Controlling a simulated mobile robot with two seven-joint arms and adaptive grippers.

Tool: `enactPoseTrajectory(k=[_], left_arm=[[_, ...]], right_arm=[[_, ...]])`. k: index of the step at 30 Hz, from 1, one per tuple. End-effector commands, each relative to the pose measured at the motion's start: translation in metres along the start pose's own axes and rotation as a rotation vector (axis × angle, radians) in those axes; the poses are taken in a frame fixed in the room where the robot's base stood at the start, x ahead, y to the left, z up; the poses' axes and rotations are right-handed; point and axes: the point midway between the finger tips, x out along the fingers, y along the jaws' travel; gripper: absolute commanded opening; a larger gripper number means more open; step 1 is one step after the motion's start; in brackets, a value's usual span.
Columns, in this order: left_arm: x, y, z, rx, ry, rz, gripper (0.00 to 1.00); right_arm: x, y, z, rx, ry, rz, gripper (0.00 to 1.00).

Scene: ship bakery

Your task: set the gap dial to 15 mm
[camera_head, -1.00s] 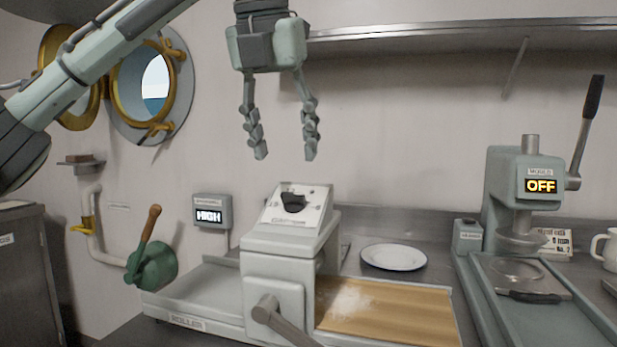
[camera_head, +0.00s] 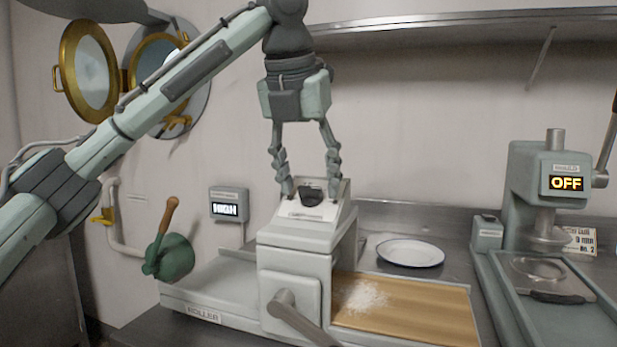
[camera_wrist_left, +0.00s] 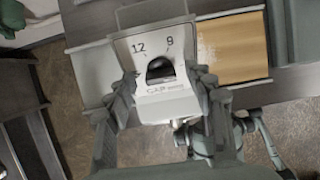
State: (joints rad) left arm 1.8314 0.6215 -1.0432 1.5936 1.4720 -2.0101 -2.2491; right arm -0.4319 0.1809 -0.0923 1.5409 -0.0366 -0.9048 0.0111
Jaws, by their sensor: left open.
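The gap dial (camera_head: 309,194) is a black knob on the sloped white face on top of the roller machine (camera_head: 295,236). In the left wrist view the dial (camera_wrist_left: 160,69) shows between my fingers, with the numbers 12 and 9 printed above it. The other marks and the dial's exact setting are hidden or too small to read. My left gripper (camera_head: 309,190) points down over the machine, open, with one finger on each side of the dial. I cannot tell whether the fingers touch it. My right gripper is not in view.
A floured wooden board (camera_head: 400,305) lies right of the roller. A white plate (camera_head: 410,252) sits behind it. A mould press (camera_head: 535,195) reading OFF stands at the right.

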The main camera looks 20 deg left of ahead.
Motion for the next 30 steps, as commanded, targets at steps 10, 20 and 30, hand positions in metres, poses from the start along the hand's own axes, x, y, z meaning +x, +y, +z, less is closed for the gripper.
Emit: enactPoseTrajectory(k=[10, 20, 30], left_arm=[[0.000, 0.000, 0.000, 0.000, 0.001, 0.000, 0.12], [0.000, 0.000, 0.000, -0.024, 0.001, -0.003, 0.04], [0.000, 0.002, 0.000, -0.215, 0.001, -0.028, 0.04]], right_arm=[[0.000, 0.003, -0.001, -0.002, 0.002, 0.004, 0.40], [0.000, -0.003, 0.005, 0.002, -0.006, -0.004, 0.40], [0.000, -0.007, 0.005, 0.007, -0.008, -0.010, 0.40]])
